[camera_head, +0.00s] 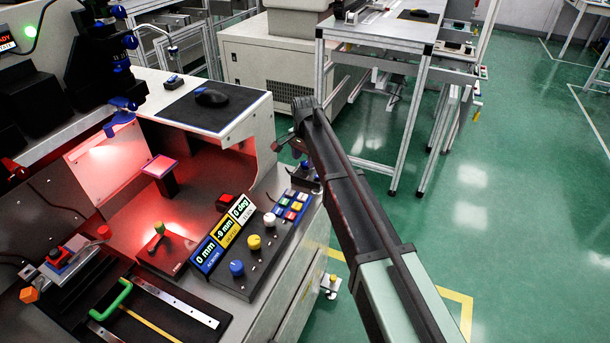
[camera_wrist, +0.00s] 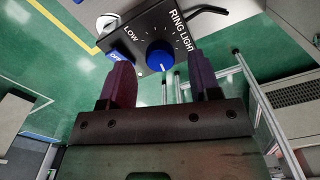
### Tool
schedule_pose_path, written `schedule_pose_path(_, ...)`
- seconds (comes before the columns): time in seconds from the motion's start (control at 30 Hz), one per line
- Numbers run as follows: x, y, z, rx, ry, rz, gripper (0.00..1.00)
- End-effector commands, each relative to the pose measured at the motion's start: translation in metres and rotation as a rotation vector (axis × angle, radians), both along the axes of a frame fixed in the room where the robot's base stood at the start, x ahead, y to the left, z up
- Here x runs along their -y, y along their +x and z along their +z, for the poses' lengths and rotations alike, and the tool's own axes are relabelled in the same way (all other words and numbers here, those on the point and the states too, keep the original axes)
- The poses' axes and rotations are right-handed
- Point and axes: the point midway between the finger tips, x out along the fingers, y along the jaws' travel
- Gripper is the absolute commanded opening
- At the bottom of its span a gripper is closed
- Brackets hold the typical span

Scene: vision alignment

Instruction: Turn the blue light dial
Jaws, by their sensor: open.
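The blue light dial (camera_wrist: 160,56) is a round knob with a white pointer line on a black box (camera_wrist: 147,29) marked "RING LIGHT" and "LOW". In the wrist view my gripper (camera_wrist: 160,70) is open, with one dark finger to each side of the dial and gaps between. I cannot tell how far the fingertips are from the box in depth. A blue "OFF" switch (camera_wrist: 119,50) is by the left finger. In the head view the small box (camera_head: 303,175) with its blue dial (camera_head: 305,164) sits at the bench's right edge, just below my gripper (camera_head: 284,146).
A control panel (camera_head: 262,252) with blue, yellow and white knobs and coloured buttons stands left of the box. A red-lit machine bay (camera_head: 130,215) is further left. A black mouse (camera_head: 211,97) lies on a dark pad behind. Green floor (camera_head: 480,220) is open to the right.

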Motion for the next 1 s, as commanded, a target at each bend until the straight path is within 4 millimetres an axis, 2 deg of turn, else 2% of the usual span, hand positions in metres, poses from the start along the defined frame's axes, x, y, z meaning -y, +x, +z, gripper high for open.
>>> schedule_pose_path(0.03,0.0001,0.0001,-0.0171,0.000,0.000,0.000,0.57)
schedule_pose_path(0.1,0.0001,0.0001,-0.0211,0.000,0.000,0.000,0.57)
schedule_pose_path(0.37,0.0001,0.0000,-0.0182,0.000,0.000,0.000,0.57)
schedule_pose_path(0.6,0.0001,-0.0001,-0.0182,0.000,0.000,0.001,0.20)
schedule_pose_path(0.7,0.0001,-0.0001,-0.0182,0.000,0.000,0.001,0.08)
schedule_pose_path(1.0,0.0002,-0.0001,-0.0183,0.000,0.000,0.035,0.08)
